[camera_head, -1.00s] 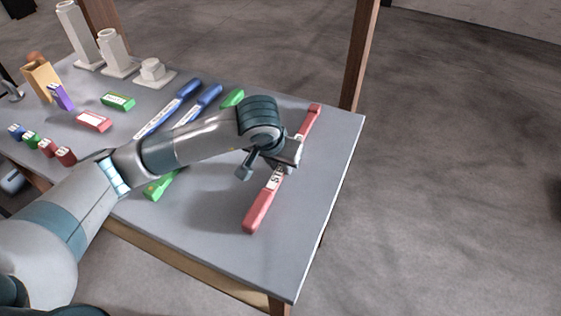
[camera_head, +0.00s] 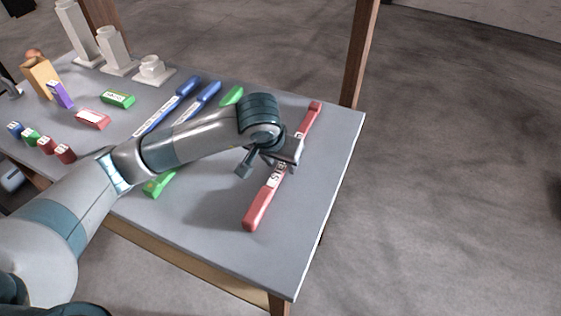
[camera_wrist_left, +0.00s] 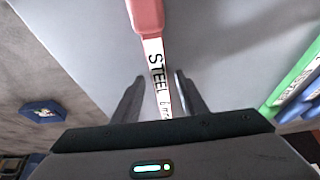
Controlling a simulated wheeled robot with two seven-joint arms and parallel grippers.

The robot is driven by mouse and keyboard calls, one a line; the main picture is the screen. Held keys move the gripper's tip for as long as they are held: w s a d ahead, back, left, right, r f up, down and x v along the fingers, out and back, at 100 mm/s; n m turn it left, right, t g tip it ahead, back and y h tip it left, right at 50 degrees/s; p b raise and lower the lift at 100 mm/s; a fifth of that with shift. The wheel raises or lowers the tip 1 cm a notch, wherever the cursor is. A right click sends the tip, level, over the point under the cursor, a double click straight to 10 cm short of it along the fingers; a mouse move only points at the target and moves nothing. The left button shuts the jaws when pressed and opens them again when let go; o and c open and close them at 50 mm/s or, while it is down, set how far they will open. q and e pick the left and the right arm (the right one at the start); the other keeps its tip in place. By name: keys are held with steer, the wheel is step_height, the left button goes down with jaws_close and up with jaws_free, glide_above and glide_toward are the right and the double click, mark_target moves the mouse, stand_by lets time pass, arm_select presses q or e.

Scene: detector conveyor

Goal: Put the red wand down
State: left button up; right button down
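The red wand (camera_head: 261,207) lies on the grey table near its right edge, with a white label reading STEEL. It also shows in the left wrist view (camera_wrist_left: 147,18), running down between the fingers. My left gripper (camera_head: 268,163) is over the middle of the wand and hides part of it. In the left wrist view, my left gripper (camera_wrist_left: 158,84) has its fingers apart, one on each side of the wand, with gaps showing. My right gripper is not in view.
Two blue wands (camera_head: 205,97) and green wands (camera_head: 158,185) lie left of the red one, partly behind my arm. Small labelled blocks (camera_head: 92,119) and white stands (camera_head: 113,52) are farther left. Bare table (camera_head: 325,160) lies to the right, and the table's front edge is close.

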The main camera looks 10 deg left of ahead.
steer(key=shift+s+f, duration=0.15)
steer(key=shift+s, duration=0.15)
